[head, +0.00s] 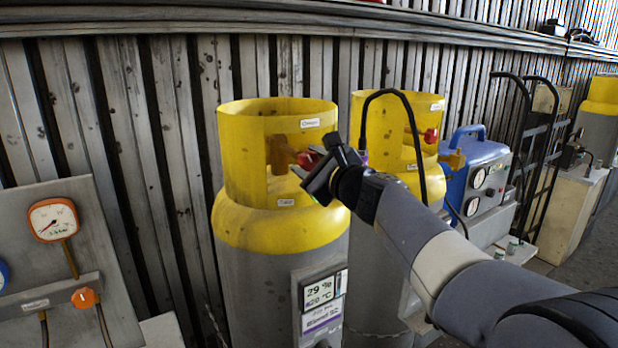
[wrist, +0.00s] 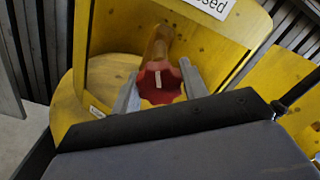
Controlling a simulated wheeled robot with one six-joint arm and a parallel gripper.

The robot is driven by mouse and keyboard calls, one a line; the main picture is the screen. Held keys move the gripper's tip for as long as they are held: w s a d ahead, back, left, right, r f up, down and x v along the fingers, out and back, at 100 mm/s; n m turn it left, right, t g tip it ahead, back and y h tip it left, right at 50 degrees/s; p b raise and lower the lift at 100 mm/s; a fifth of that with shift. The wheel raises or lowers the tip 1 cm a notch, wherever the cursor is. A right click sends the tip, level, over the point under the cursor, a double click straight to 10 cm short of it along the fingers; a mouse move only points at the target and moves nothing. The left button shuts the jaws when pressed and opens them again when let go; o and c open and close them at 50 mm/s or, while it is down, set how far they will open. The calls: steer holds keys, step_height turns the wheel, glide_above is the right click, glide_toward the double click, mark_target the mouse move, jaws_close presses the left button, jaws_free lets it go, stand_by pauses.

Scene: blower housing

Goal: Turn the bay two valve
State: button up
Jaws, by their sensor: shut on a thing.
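A grey gas cylinder (head: 270,275) with a yellow collar (head: 243,160) stands left of centre in the head view. Its red valve knob (wrist: 158,84) sits inside the collar opening on a brass stem (wrist: 158,45); the knob also shows in the head view (head: 307,158). My gripper (wrist: 160,88) reaches into the opening with one finger on each side of the red knob, shut on it. A display (head: 322,290) on the cylinder front reads 29 % and about 20 °C.
A second yellow-collared cylinder (head: 375,115) with its own red knob (head: 431,135) stands close to the right. A blue machine (head: 480,175) and a black hand truck (head: 545,140) are further right. A gauge panel (head: 75,250) stands left. A ribbed wall (head: 150,120) is behind.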

steer(key=n+b, duration=0.4)
steer(key=shift+f+n, duration=0.25)
steer(key=shift+n, duration=0.15)
steer(key=n+b, duration=0.3)
steer(key=shift+n+b, duration=0.3)
steer(key=n+b, duration=0.3)
steer(key=n, duration=0.1)
steer(key=shift+r, duration=0.1)
steer(key=shift+r+n+b, duration=0.1)
steer(key=shift+n+b, duration=1.15)
steer(key=shift+n, duration=0.45)
steer(key=o, duration=1)
steer(key=shift+r, duration=0.1)
steer(key=shift+c, duration=0.2)
